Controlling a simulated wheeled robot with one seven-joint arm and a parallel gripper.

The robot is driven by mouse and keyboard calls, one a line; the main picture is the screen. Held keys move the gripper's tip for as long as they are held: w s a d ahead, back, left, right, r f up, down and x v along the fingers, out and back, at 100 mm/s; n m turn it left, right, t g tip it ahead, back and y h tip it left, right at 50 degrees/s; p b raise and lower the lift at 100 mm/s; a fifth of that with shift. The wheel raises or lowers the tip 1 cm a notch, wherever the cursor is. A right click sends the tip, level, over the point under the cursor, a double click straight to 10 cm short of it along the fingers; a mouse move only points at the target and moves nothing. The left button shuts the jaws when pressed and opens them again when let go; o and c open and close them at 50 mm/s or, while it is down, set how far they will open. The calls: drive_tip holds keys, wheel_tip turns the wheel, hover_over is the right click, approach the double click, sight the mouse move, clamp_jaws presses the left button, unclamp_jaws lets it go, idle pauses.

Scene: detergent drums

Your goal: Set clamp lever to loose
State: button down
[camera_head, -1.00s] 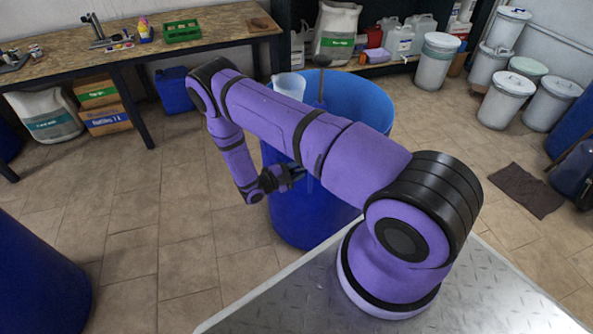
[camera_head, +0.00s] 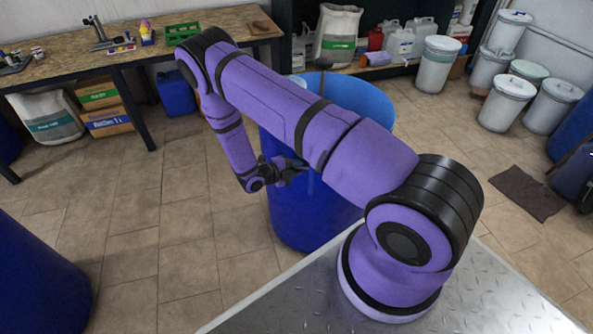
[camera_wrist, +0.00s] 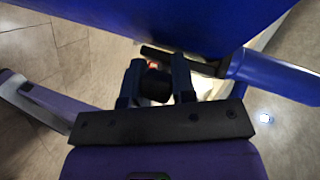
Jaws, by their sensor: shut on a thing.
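The large blue drum (camera_head: 285,215) stands on the floor behind my arm, and its wall fills the top of the wrist view (camera_wrist: 190,18). My gripper (camera_head: 301,165) is at the drum's near side. In the wrist view my gripper (camera_wrist: 157,76) is shut on a dark rounded piece (camera_wrist: 155,86), which appears to be the clamp lever's end. A dark bar (camera_wrist: 180,60) runs beyond the fingers towards a blue cylindrical part (camera_wrist: 268,75) at the right. The lever's setting cannot be told, as the fingers hide much of it.
A dark-headed rod (camera_head: 323,63) stands up from the drum's open top. Another blue drum (camera_head: 35,275) is at the lower left. A workbench (camera_head: 60,63) is behind at the left, and white drums (camera_head: 506,103) stand at the right. Bare tiled floor (camera_head: 180,225) lies left of my arm.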

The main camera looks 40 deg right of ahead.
idle(0.3)
drive_tip(key=c, duration=1.2)
unclamp_jaws()
drive_tip(key=v, duration=1.1)
drive_tip(key=shift+d+r, duration=0.1)
